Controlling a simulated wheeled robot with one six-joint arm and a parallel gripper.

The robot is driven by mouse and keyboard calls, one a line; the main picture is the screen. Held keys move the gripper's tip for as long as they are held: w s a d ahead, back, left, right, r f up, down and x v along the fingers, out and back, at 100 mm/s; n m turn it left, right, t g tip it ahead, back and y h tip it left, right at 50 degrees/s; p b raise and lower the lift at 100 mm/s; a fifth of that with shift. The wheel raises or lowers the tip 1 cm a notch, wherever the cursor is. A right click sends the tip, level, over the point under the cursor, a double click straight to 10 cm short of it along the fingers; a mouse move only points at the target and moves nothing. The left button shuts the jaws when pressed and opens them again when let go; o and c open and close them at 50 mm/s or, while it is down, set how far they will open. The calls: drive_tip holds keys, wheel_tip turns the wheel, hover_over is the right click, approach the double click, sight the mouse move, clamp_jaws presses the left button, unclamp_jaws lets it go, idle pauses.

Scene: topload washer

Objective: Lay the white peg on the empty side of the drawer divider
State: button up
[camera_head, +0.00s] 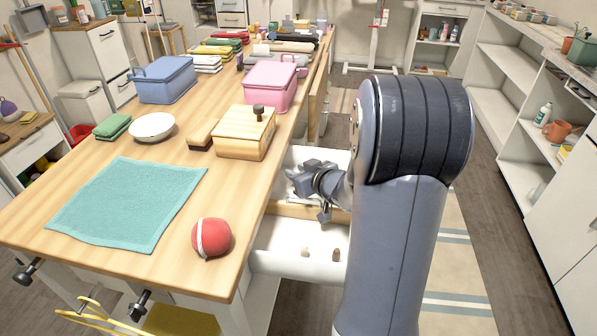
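The white drawer (275,233) is pulled out from the table's right side. A wooden divider (292,210) splits it into a near side and a far side. A small cream-white piece (304,252), which looks like the white peg, lies on the near side. A small brown piece (336,255) lies to its right, apart from it. The far side is largely hidden by my gripper, so I cannot tell all that it holds. My gripper (325,214) is over the divider, pointing down. Its fingers are too small to tell whether they are open or hold anything.
On the tabletop near the drawer are a red ball (212,238), a wooden box with a dark knob (240,134) and a teal cloth (128,203). A pink bin (270,88) and a blue bin (165,83) stand farther back. My arm hides the drawer's right end.

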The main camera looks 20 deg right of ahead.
drive_tip(key=shift+o, duration=0.4)
drive_tip(key=shift+r, duration=0.15)
drive_tip(key=shift+r+p, duration=0.3)
drive_tip(key=p+v, duration=0.3)
drive_tip(key=v, duration=0.9)
drive_tip(key=shift+r, duration=0.25)
